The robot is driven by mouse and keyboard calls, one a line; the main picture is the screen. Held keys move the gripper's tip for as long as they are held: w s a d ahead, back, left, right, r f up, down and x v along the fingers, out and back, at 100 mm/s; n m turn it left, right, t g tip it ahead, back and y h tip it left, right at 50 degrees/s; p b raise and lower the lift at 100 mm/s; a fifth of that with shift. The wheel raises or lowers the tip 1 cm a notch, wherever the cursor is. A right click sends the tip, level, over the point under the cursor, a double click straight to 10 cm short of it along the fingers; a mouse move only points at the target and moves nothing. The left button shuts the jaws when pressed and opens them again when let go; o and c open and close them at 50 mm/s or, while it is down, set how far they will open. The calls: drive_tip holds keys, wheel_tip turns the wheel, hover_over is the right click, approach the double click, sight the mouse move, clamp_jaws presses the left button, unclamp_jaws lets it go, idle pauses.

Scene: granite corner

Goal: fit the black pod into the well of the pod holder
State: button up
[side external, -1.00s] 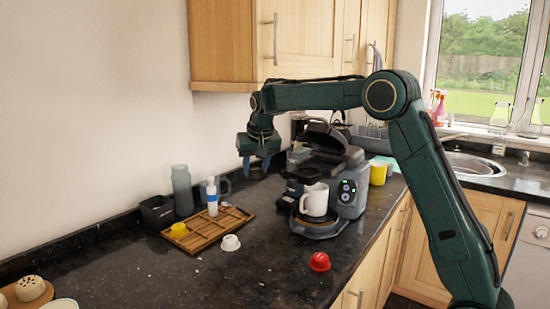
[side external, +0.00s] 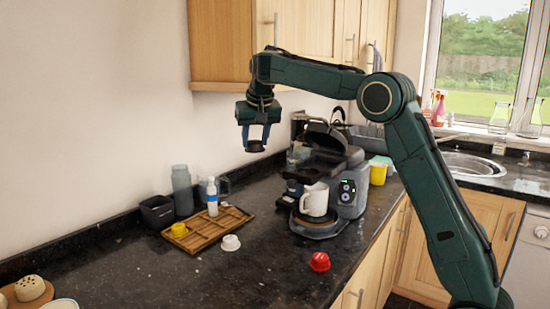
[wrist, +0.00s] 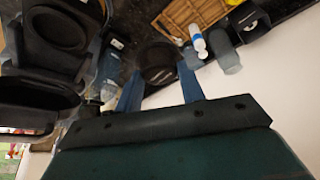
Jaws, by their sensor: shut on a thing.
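My gripper (side external: 255,143) is shut on the black pod (side external: 256,147) and holds it high above the counter, to the left of the coffee machine. In the wrist view the pod (wrist: 158,60) sits between the two blue fingers of my gripper (wrist: 160,76). The dark pod holder (side external: 302,171) projects from the front of the machine, below and right of my gripper. Its round well (wrist: 58,29) shows at the upper left of the wrist view and looks empty. The pod is clear of the holder.
The machine's lid (side external: 327,133) is raised. A white mug (side external: 314,200) stands on its drip tray. A wooden tray (side external: 205,235), white pod (side external: 231,243), red pod (side external: 319,262) and grey bottle (side external: 182,190) stand on the counter.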

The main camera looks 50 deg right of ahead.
drive_tip(key=shift+r, duration=0.65)
drive_tip(key=s+r, duration=0.2)
drive_tip(key=s, duration=1.7)
drive_tip(key=s+a+f+m, duration=0.1)
drive_tip(key=s+f, duration=0.5)
drive_tip(key=f, duration=0.1)
drive_tip(key=w+d, duration=0.3)
drive_tip(key=w, duration=0.1)
drive_tip(key=w+d, duration=0.7)
drive_tip(key=w, duration=0.2)
drive_tip(key=shift+d, duration=0.25)
drive_tip(key=shift+w, duration=0.1)
